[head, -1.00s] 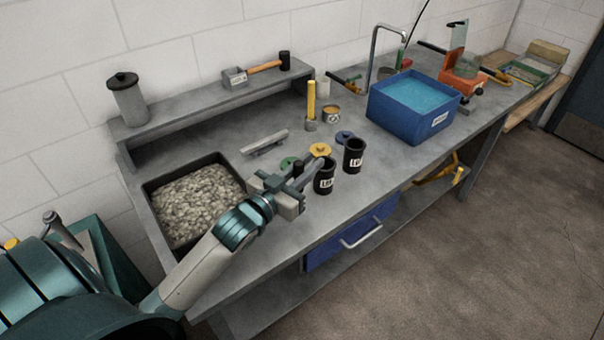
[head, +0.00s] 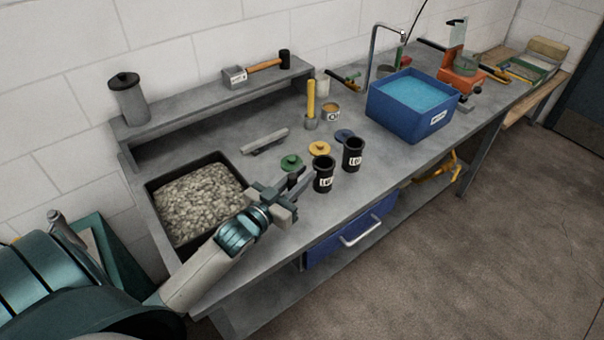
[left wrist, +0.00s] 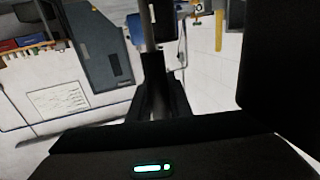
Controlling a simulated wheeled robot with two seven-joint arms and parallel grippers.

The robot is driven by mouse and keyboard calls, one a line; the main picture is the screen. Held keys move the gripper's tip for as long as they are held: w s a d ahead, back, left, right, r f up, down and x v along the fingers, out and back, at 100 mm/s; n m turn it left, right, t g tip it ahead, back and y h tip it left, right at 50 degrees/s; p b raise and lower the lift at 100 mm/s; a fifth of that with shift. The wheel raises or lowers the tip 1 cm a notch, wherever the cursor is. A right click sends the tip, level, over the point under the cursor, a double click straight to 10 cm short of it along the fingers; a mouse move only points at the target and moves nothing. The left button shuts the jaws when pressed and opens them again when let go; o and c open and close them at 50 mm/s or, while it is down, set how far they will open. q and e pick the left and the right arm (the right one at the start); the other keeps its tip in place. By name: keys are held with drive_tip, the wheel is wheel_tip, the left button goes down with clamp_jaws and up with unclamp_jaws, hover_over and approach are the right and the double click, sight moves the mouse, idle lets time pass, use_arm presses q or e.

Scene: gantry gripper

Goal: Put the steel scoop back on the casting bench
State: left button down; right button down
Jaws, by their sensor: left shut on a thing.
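My left gripper (head: 288,196) is above the front edge of the grey casting bench (head: 245,265), right of the gravel tray. It is shut on the steel scoop. The scoop's dark handle (head: 294,178) stands up from the jaws in the head view, and its steel part is small and partly hidden there. In the left wrist view the dark handle (left wrist: 156,85) is between the jaws, with a grey shaft beyond it. I cannot tell whether the scoop touches the bench. My right gripper is not in view.
A gravel-filled tray (head: 153,205) is left of the gripper. Two black cups (head: 323,172) (head: 353,154) stand close on its right, with green (head: 291,162) and yellow (head: 319,148) discs behind. A blue water tub (head: 400,112) is farther right. A raised shelf (head: 190,103) runs along the back.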

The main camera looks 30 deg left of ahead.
use_arm(q)
drive_tip(key=shift+f, duration=0.15)
drive_tip(key=c, duration=1.6)
unclamp_jaws()
drive_tip(key=shift+c, duration=0.2)
drive_tip(key=shift+s, duration=0.1)
drive_tip(key=s+a+b, duration=0.1)
drive_tip(key=s+b, duration=0.3)
drive_tip(key=s, duration=0.7)
drive_tip(key=shift+s+a, duration=0.25)
drive_tip(key=shift+s, duration=0.1)
